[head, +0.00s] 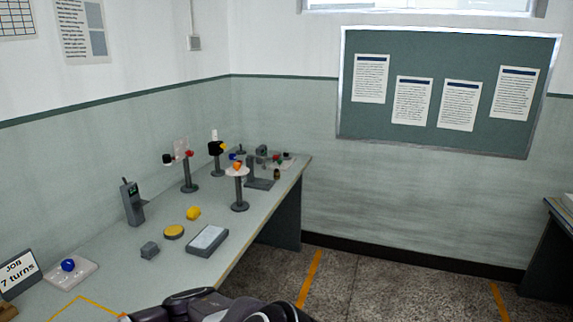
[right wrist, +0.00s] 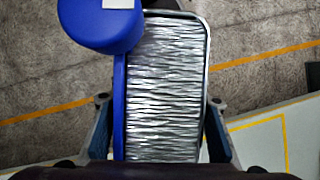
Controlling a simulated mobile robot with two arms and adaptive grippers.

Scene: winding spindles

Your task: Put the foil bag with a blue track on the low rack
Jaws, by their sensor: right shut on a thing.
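In the right wrist view, my right gripper (right wrist: 160,101) is shut on the foil bag (right wrist: 166,88), a silvery, crinkled, long piece with a grey rim. A blue strip (right wrist: 119,115) runs along its left side, and a blue rounded part (right wrist: 98,28) with a white patch sits at its upper left. The fingers lie on either side of the bag. The bag is held above the floor and a table edge. In the head view, dark links of mine show at the bottom, and the bag is not clearly seen. I cannot make out a low rack. My left gripper is not in view.
A long grey-green table (head: 150,272) along the left wall carries several stands, a dark handset (head: 132,203), a yellow disc (head: 174,232) and a grey tray-like device (head: 207,241). Another table (head: 549,250) is cut off at the right edge. The floor (head: 385,285) between is clear.

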